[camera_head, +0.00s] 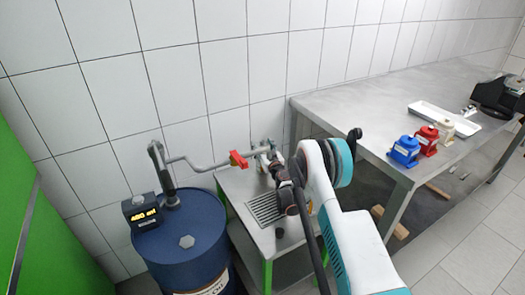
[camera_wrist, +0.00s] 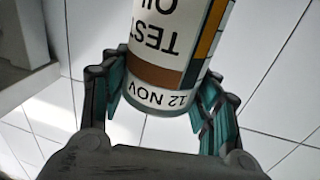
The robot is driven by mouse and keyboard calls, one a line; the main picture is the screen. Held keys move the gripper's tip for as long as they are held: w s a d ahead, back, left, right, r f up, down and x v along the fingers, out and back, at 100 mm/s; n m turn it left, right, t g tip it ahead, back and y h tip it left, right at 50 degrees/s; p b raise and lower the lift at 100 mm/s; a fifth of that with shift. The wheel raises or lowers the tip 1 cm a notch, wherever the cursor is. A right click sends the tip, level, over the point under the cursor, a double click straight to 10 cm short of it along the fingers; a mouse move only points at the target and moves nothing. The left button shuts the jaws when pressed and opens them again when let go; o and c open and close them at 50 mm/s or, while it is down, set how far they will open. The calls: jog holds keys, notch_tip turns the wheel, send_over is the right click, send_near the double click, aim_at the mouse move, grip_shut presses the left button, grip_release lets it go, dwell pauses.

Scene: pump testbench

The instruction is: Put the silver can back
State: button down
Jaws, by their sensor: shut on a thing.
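In the wrist view, a can (camera_wrist: 158,45) stands between the fingers of my gripper (camera_wrist: 160,92), which is shut on it. The can has a white label with upside-down words reading "TEST OIL" and "12 NOV", a brown band, and coloured blocks on its right side. Its far end runs out of the picture's top. I cannot tell its metal colour from this view. In the head view, my gripper is near the wall pipe and small bench, mostly hidden by my own arm. I cannot make out the can there.
A small bench (camera_head: 235,183) with a drain grate (camera_head: 265,208) stands beside a blue oil drum (camera_head: 185,250). A red valve handle (camera_head: 238,160) sits on the pipe above.

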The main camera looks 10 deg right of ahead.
jog(key=shift+f, duration=0.2)
jog(key=c, duration=0.9)
grip_release()
jog(key=shift+c, duration=0.2)
jog(key=o, duration=0.4)
jog(key=shift+c, duration=0.2)
jog(key=s+d, duration=0.1)
jog(key=s, duration=1.1)
jog(key=shift+d, duration=0.4)
jog(key=shift+r, duration=0.1)
